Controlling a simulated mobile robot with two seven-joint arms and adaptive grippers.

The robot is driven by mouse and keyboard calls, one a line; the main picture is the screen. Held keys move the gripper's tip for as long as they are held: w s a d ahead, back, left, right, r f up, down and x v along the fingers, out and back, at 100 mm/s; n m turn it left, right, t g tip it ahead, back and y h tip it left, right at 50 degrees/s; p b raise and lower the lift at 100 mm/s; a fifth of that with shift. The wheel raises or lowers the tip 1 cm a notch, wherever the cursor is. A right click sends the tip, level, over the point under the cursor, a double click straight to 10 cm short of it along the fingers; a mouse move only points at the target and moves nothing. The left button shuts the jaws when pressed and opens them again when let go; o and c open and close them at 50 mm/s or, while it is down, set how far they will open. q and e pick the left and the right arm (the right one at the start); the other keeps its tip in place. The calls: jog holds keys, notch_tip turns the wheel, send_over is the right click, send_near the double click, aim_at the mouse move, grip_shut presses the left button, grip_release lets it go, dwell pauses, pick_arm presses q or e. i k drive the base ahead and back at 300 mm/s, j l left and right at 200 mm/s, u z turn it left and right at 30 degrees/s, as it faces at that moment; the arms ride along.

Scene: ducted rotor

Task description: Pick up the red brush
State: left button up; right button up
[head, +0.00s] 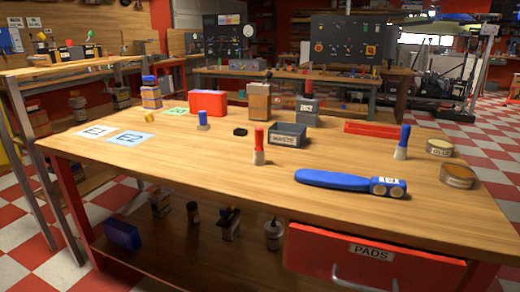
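The red brush (259,146) stands upright on the wooden workbench (200,170), near the middle of its top. It has a red handle and a pale head at the bottom that rests on the bench. Nothing touches it, and it stands just left of the dark grey bin marked WASTE (287,137). Neither of my grippers shows in the head view.
A blue tool (340,180) lies right of the red brush, nearer the front edge. A blue brush (402,143) and two round tins (458,176) stand farther right. A red box (207,103) and a blue-capped jar (151,92) stand at the back left. The front left top is mostly clear.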

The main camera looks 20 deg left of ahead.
aim_at(259, 157)
jog(key=j+z, duration=0.2)
jog(key=j, duration=0.25)
jog(key=k+j+z, duration=0.15)
jog(key=j, duration=0.25)
jog(key=k+j+z, duration=0.2)
jog(key=j, duration=0.2)
jog(key=j+z, duration=0.15)
jog(key=j, duration=0.25)
jog(key=k+j+z, duration=0.35)
jog(key=j, duration=0.35)
jog(key=k, duration=0.1)
